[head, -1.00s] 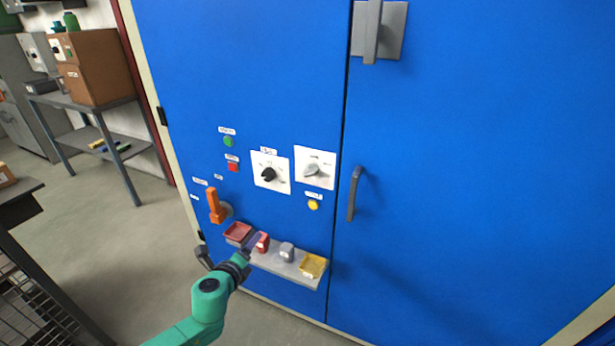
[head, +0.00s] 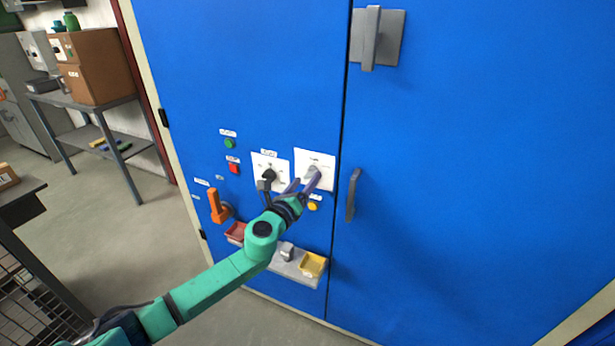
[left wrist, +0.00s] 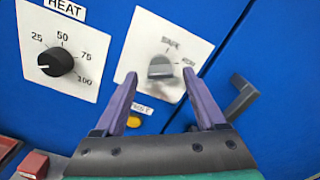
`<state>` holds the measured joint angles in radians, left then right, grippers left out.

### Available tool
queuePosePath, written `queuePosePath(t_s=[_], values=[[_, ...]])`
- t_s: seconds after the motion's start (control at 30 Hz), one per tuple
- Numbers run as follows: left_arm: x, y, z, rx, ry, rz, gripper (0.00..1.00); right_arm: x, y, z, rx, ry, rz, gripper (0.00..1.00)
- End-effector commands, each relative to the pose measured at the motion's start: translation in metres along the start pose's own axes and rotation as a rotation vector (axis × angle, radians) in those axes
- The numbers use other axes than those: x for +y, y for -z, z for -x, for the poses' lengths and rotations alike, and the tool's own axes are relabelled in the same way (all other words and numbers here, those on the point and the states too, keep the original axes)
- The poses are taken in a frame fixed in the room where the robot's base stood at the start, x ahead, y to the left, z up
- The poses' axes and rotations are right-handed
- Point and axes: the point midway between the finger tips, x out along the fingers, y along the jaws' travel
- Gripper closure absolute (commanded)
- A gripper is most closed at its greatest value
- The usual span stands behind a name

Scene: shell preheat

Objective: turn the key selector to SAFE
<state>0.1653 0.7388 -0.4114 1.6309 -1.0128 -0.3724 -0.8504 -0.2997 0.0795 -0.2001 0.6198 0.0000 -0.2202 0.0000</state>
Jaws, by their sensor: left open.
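The key selector (head: 313,169) is a grey knob on a white plate on the blue cabinet. In the left wrist view the selector (left wrist: 160,67) has one label above it and another to its upper right; both are blurred, and the upper one seems to read SAFE. I cannot tell clearly which mark the knob points at. My left gripper (head: 305,179) is open in front of the plate. In the left wrist view its fingers (left wrist: 160,76) lie on either side of the knob, with no clear contact. My right gripper is not in view.
A black HEAT dial (left wrist: 55,62) sits left of the selector. A yellow button (head: 312,206) is just below it and a grey door handle (head: 353,195) to its right. An orange lever (head: 216,208) and a shelf with small trays (head: 312,264) are lower down.

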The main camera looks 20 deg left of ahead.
Motion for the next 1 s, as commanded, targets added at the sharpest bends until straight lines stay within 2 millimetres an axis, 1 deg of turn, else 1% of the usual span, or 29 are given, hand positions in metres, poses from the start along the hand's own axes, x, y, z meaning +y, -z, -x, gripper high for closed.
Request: queuePosePath(t_s=[0.03, 0.13, 0.37, 0.4, 0.47, 0.5, 0.57, 0.6, 0.83, 1.0], values=[[0.000, 0.000, -0.008, -0.001, 0.000, 0.001, 0.28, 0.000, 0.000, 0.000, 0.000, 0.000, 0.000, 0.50], [0.000, 0.000, -0.017, 0.000, 0.001, 0.001, 0.28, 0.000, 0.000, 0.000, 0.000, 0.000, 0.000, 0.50], [0.000, 0.001, -0.019, 0.002, 0.001, 0.000, 0.28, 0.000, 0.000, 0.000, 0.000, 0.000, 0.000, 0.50], [0.000, 0.001, -0.019, 0.002, 0.001, 0.000, 0.31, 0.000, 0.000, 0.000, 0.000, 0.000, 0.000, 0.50], [0.000, 0.001, -0.019, 0.002, 0.001, 0.000, 0.54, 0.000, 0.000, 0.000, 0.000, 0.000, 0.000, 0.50], [0.000, 0.001, -0.019, 0.002, 0.001, 0.000, 0.70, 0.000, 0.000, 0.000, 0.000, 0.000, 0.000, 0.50], [0.000, 0.001, -0.019, 0.002, 0.001, 0.000, 0.93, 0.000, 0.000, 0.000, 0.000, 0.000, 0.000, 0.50], [0.000, 0.001, -0.019, 0.001, 0.000, 0.001, 1.00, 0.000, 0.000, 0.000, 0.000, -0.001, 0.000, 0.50], [0.000, 0.001, -0.019, 0.001, 0.000, 0.012, 1.00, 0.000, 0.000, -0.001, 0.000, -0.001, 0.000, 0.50], [0.000, 0.002, -0.019, 0.002, 0.000, 0.057, 1.00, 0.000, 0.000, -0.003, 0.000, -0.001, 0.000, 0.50]])
